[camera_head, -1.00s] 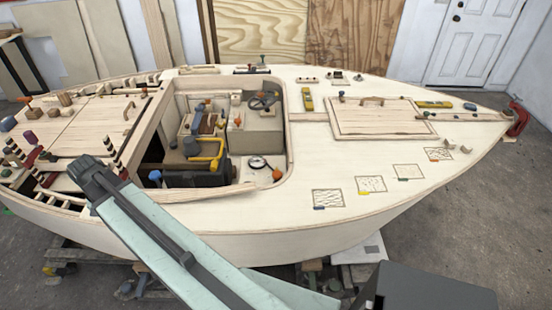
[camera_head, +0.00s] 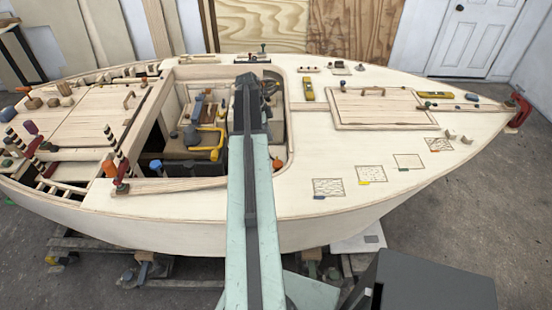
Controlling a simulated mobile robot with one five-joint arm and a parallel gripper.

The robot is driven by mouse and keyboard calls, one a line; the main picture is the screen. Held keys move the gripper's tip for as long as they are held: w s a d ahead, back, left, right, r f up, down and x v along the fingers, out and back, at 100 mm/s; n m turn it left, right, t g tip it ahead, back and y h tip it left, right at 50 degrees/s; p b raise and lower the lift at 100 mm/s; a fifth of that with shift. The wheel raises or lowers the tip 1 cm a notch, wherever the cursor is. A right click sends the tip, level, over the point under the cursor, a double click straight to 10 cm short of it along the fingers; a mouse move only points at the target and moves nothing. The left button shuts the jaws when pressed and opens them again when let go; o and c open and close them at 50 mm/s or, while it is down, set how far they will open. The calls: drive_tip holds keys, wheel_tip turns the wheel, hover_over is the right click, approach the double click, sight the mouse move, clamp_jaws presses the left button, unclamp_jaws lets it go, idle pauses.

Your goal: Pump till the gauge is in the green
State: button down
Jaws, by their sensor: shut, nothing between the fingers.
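My arm (camera_head: 250,215) rises from the bottom centre to a dark joint above the open cockpit well. My gripper is not visible; it seems hidden behind the arm. The round white gauge is hidden behind the arm, so its needle cannot be read. An orange knob (camera_head: 277,164) shows just right of the arm in the well. A dark unit (camera_head: 190,170) with a bent yellow handle (camera_head: 212,142) stands in the well left of the arm. I cannot tell which part is the pump. A dark wheel-like part (camera_head: 270,88) shows partly beside the arm's top.
The well's raised front edge (camera_head: 175,186) lies left of my arm. A hatch with a wooden handle (camera_head: 385,108) and yellow tools (camera_head: 308,90) are on the right deck.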

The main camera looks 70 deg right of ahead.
sight(275, 164)
drive_tip(key=b+x, duration=0.9)
drive_tip(key=w+b+x, duration=0.1)
drive_tip(key=b+x, duration=0.3)
drive_tip(key=shift+a+f, duration=0.15)
drive_tip(key=shift+f, duration=0.4)
drive_tip(key=shift+b, duration=0.3)
wheel_tip(275, 164, down, 4)
drive_tip(key=b, duration=0.4)
drive_tip(key=shift+a+f, duration=0.1)
drive_tip(key=shift+f, duration=0.1)
drive_tip(key=shift+r, duration=0.1)
drive_tip(key=shift+a, duration=0.1)
